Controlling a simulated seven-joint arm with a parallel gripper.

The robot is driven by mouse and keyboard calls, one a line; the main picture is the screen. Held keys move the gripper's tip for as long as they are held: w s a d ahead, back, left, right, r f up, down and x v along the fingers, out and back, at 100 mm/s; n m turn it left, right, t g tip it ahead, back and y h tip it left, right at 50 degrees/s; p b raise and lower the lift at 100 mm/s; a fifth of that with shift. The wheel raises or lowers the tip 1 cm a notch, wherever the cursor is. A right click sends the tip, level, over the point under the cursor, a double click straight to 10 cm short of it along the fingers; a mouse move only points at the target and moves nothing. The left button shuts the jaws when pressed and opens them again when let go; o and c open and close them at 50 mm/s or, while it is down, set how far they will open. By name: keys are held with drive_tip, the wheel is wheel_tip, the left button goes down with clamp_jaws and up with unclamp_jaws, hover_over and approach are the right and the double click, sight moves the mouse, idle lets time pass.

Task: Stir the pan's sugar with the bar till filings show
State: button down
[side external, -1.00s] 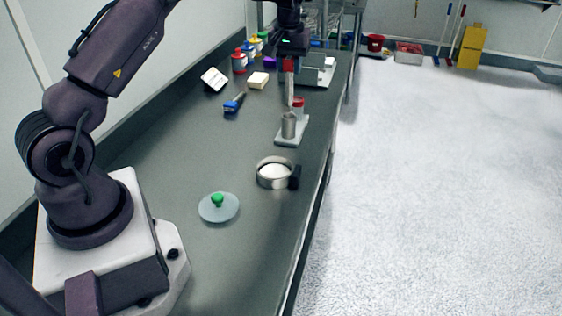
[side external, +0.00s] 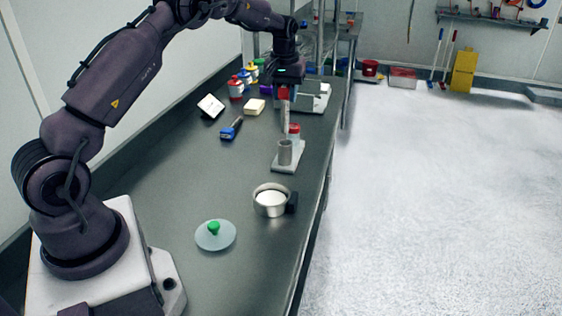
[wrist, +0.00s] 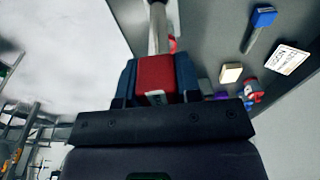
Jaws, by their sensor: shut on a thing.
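My gripper (side external: 284,88) is at the far part of the bench, shut on the red handle of the bar (side external: 285,114). The bar's grey rod points down, its lower end near the grey tube holder (side external: 285,153); I cannot tell whether it is above or behind it. In the wrist view the red handle of the bar (wrist: 155,76) sits between the blue fingers of my gripper (wrist: 154,65). The round metal pan (side external: 257,202) holds white sugar (side external: 271,198) and has a black block on its right side. The pan is nearer the camera, apart from the bar. No filings show.
A clear lid with green knob (side external: 214,236) lies nearer my base. A red-capped thing (side external: 294,131) stands by the holder. A blue brush-like tool (side external: 231,129), pale block (side external: 254,107), card (side external: 211,107) and several jars (side external: 236,88) lie farther back. The bench's left middle is clear.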

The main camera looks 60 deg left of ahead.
drive_tip(key=shift+w+d+r, duration=0.25)
drive_tip(key=shift+d+r, duration=0.05)
drive_tip(key=s+d+f, duration=0.2)
drive_tip(key=s+d, duration=0.7)
drive_tip(key=d, duration=0.3)
wheel_tip(320, 180, down, 9)
drive_tip(key=s, duration=0.2)
drive_tip(key=shift+s, duration=0.35)
drive_tip(key=shift+d, duration=0.15)
